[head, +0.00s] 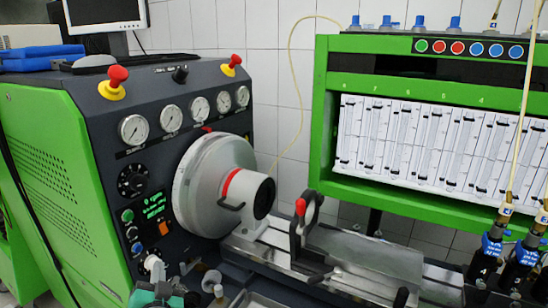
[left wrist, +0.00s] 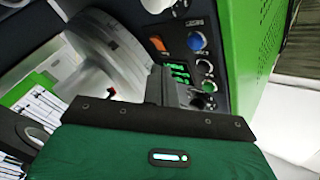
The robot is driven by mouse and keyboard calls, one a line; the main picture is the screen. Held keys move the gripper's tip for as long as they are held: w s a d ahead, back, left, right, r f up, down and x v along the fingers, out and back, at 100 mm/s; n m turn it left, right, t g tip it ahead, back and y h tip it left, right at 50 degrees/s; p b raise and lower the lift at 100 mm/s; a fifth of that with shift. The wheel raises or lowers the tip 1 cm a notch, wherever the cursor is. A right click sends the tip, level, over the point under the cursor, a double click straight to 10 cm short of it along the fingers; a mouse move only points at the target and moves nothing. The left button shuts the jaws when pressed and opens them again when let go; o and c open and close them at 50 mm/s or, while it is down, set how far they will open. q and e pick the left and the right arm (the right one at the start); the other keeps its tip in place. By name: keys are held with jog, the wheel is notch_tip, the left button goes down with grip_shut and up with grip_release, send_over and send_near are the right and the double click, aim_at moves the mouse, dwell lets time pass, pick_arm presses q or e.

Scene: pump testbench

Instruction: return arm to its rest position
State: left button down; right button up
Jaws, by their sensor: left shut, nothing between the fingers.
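My left gripper (head: 165,292) shows only in part at the bottom edge of the head view, as a green and dark shape low in front of the bench's control panel. In the left wrist view its green body fills the bottom, and its dark fingers (left wrist: 158,88) are together with nothing between them. They point toward the grey drum (left wrist: 85,70) and the panel buttons and appear apart from them. My right gripper is in neither view.
The green and dark pump testbench (head: 105,190) stands at left with gauges, red knobs and a large grey drum (head: 215,185). A metal rail (head: 350,250) with a red-tipped clamp (head: 302,230) runs right. A green rack of measuring tubes (head: 435,140) stands behind, with hoses at right.

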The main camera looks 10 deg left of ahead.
pick_arm(q)
jog(key=s+d+f+n+g+h, duration=0.25)
jog(key=s+f+g, duration=0.45)
jog(key=s+f, duration=0.5)
jog(key=s+d+f+m+g+h, duration=0.1)
jog(key=s+d+f+g+h, duration=0.3)
jog(key=s, duration=0.5)
jog(key=s+d+f+m+g+h, duration=0.1)
jog(key=s+d+f+g, duration=0.3)
jog(key=s, duration=0.5)
jog(key=s+d+f+x, duration=0.1)
jog(key=s+x, duration=0.2)
jog(key=x, duration=1.1)
jog(key=s+x, duration=0.3)
jog(key=x, duration=1.2)
jog(key=s+a+f+g, duration=0.1)
jog(key=s+a+f, duration=0.2)
jog(key=s+f, duration=1.6)
jog(key=shift+s+f+g, duration=0.3)
jog(key=shift+s+f, duration=0.05)
jog(key=shift+s, duration=0.2)
